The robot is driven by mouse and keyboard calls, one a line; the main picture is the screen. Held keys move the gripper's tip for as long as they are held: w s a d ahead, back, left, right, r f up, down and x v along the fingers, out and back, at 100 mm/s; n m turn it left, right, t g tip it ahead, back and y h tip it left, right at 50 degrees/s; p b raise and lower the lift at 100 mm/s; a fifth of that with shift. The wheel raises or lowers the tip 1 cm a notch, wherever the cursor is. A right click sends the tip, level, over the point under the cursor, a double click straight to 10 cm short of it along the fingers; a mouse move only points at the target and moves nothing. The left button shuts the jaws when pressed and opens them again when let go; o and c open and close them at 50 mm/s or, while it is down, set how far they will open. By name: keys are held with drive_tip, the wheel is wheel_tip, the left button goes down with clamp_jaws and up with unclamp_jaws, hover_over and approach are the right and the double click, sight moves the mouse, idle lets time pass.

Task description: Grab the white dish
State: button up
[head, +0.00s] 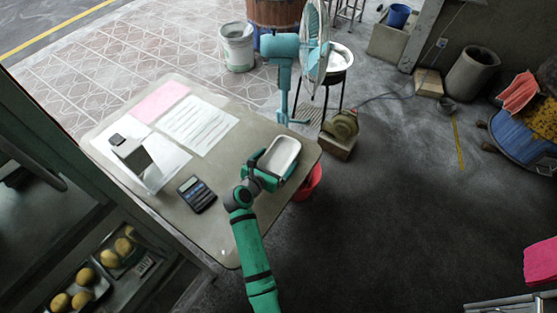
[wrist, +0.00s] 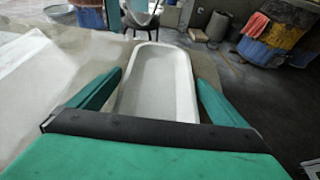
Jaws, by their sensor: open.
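The white dish (head: 281,155) is a shallow oblong tray with rounded corners. It lies near the right corner of the table (head: 228,235). My green gripper (head: 273,177) is open at the dish in the head view. In the wrist view the dish (wrist: 158,85) lies lengthwise ahead, between my two spread green fingers (wrist: 155,95). One finger is along each long side of the dish. I cannot tell whether they touch it. The near end of the dish is hidden behind my gripper's body.
A calculator (head: 196,194), paper sheets (head: 197,123) and a dark-sided box (head: 133,155) lie on the table left of my arm. A teal fan (head: 314,45) stands beyond the table. A red bucket (head: 309,184) is below its right edge.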

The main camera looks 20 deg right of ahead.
drive_tip(key=c, duration=1.1)
